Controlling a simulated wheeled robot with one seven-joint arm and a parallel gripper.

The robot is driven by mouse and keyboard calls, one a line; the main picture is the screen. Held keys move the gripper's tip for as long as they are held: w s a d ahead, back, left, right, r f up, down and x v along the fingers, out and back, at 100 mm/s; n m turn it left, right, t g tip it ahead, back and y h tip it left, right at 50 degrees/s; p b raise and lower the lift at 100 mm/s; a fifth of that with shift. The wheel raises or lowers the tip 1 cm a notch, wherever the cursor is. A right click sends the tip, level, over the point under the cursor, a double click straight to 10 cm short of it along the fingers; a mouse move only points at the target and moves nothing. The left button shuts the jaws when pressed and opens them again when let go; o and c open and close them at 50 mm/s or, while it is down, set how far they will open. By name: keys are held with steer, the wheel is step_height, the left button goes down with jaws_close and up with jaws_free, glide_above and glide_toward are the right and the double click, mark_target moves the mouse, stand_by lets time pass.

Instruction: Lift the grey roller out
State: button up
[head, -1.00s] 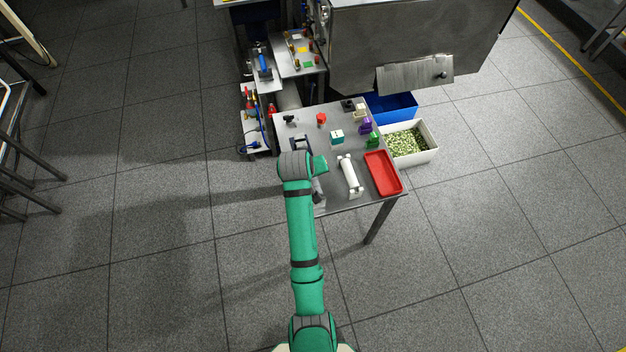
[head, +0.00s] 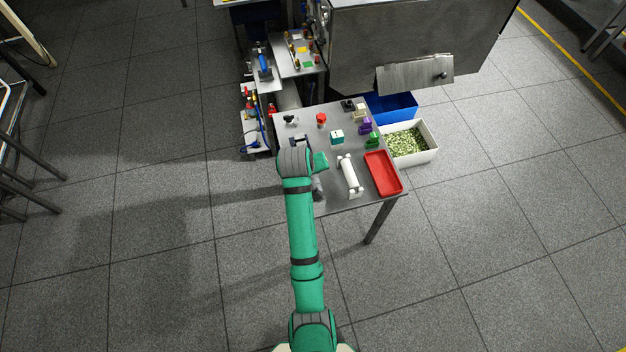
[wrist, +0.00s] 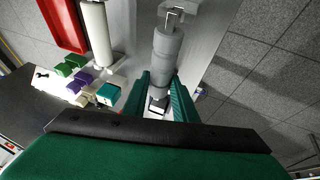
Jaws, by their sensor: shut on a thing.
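The grey roller (wrist: 168,45) lies lengthwise in the middle of the wrist view. My gripper (wrist: 161,84) has its green fingers on both sides of the roller's lower part and is shut on it. A metal bracket (wrist: 174,12) shows at the roller's far end. Another bracket part (wrist: 157,106) shows below the near end, between the fingers. I cannot tell whether the roller is clear of the brackets. In the head view my arm hides most of the roller; a grey piece of it (head: 317,188) shows beside my wrist.
A white roller (head: 349,174) on its stand and a red tray (head: 383,172) are to the right on the metal table (head: 333,202). Small coloured blocks, including a teal one (head: 337,137), stand behind. A white bin (head: 425,157) and a blue bin (head: 398,105) are beyond the table.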

steer(key=shift+r, duration=0.25)
stand_by(0.3)
steer(key=shift+r, duration=0.65)
